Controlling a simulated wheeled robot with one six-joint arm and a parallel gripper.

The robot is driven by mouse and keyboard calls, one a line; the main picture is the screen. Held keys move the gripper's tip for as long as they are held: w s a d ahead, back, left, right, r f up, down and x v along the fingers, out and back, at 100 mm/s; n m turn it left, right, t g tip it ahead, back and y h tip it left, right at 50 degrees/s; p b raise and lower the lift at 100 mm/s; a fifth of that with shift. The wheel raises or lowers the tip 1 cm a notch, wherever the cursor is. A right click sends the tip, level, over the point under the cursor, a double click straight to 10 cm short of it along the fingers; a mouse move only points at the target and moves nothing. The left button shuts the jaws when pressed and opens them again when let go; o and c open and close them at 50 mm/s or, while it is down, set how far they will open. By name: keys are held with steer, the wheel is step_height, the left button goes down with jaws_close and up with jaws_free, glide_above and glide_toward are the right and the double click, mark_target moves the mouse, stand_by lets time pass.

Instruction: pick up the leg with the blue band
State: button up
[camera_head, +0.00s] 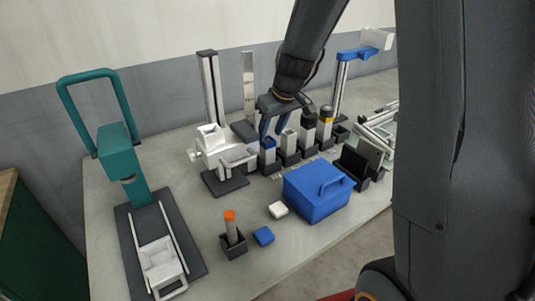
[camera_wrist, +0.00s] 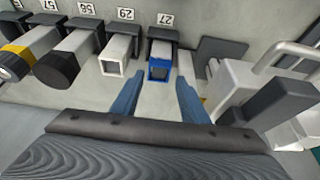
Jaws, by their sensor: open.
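The leg with the blue band (camera_wrist: 161,50) stands in a dark holder labelled 27 in the wrist view. Its blue square end faces the camera. In the head view the blue-banded leg (camera_head: 267,145) is at the left end of a row of legs. My gripper (camera_head: 272,129) is open above and close to this leg. In the wrist view the two blue fingers of my gripper (camera_wrist: 160,84) lie either side of the leg's blue end, with gaps. I cannot tell the remaining height.
A plain leg (camera_wrist: 117,53) stands beside it in holder 29, then a black-ended leg (camera_wrist: 65,60) and a yellow-banded leg (camera_wrist: 28,47). A white and grey device (camera_head: 230,158) stands close on the other side. A blue box (camera_head: 314,196) lies in front of the row.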

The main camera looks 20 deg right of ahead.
mark_target(268, 141)
steer(key=shift+p+x, duration=0.45)
steer(key=shift+x, duration=1.55)
steer(key=shift+d, duration=0.15)
jaws_close()
